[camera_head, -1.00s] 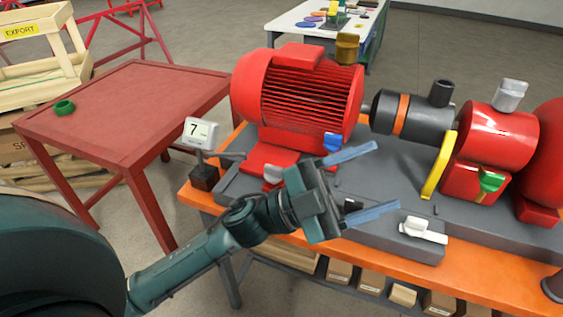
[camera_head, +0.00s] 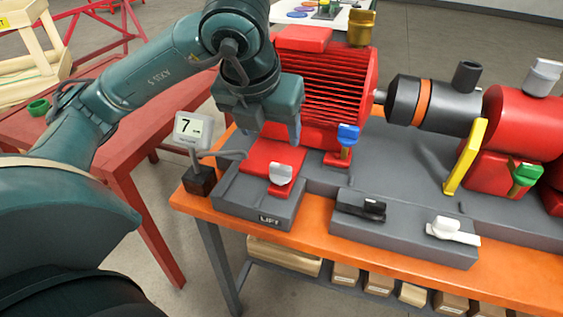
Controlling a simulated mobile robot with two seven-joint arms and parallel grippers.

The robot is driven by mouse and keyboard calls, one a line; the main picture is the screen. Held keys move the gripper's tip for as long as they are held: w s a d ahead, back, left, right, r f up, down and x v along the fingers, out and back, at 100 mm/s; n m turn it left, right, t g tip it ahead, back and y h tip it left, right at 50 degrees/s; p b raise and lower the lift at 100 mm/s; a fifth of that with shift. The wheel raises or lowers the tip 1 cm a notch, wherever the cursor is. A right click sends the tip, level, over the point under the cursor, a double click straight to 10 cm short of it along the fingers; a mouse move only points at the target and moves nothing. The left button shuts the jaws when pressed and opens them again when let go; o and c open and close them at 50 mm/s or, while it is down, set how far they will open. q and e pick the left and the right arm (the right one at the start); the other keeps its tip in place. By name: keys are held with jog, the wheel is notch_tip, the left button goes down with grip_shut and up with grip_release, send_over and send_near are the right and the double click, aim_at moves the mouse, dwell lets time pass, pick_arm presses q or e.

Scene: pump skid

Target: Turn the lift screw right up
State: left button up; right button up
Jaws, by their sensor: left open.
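The lift screw shows as a silver-grey winged knob (camera_head: 281,174) on a red foot plate, just above the word LIFT on a dark grey block (camera_head: 256,208). A small display (camera_head: 194,130) left of it reads 7. My left gripper (camera_head: 268,130) comes down from above, in front of the red motor (camera_head: 335,90). It is open, its fingers point downward and it looks empty. It is above the silver knob and apart from it. My right gripper is not in view.
Close by are a blue knob (camera_head: 348,138), a black knob (camera_head: 373,209) and a white-handled knob (camera_head: 447,228). A yellow guard (camera_head: 464,158) and a green knob (camera_head: 524,177) stand further right. The red table (camera_head: 120,160) is at the left.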

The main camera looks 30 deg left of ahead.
aim_at(280, 166)
pick_arm(q)
jog(key=x, duration=1.2)
jog(key=shift+d+f, duration=0.1)
jog(key=shift+f, duration=0.05)
jog(key=shift+c, duration=0.4)
jog(key=shift+b, duration=0.3)
jog(key=c, duration=0.9)
